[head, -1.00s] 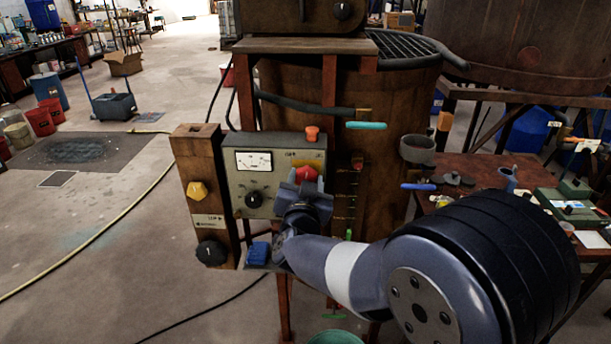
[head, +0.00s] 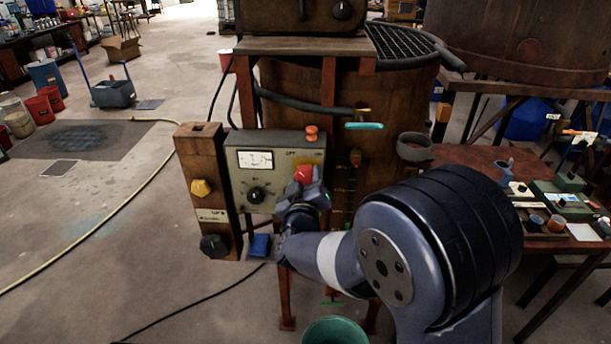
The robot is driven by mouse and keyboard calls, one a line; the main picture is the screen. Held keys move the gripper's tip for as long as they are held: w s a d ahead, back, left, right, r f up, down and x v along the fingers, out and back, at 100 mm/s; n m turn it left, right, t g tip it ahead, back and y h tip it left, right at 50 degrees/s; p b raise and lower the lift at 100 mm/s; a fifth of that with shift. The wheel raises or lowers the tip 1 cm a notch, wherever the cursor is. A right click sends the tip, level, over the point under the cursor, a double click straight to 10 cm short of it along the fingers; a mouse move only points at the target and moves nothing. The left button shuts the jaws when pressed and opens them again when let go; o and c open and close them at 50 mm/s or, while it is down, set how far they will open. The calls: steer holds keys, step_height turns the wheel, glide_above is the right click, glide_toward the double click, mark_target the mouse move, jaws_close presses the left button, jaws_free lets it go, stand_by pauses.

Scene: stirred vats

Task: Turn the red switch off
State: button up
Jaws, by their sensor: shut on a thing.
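The red switch (head: 303,173) sits on the right side of a grey control panel (head: 236,165), on a yellow plate with lettering above it. My gripper (head: 306,187) is at the switch from below and in front, with its jaws shut on it. The jaws and wrist hide the lower part of the switch and of the plate, so I cannot read the switch's exact angle.
An orange-red knob (head: 312,132) stands on the panel's top edge. Left of the panel, a brown box bears a yellow knob (head: 201,188) and a black knob (head: 214,245). A teal-handled valve (head: 364,126) is to the right. A green bucket (head: 335,332) stands below.

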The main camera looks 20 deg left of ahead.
steer(key=shift+n, duration=0.6)
steer(key=o, duration=1)
steer(key=b+v, duration=0.2)
steer(key=v, duration=0.9)
steer(key=shift+w, duration=0.1)
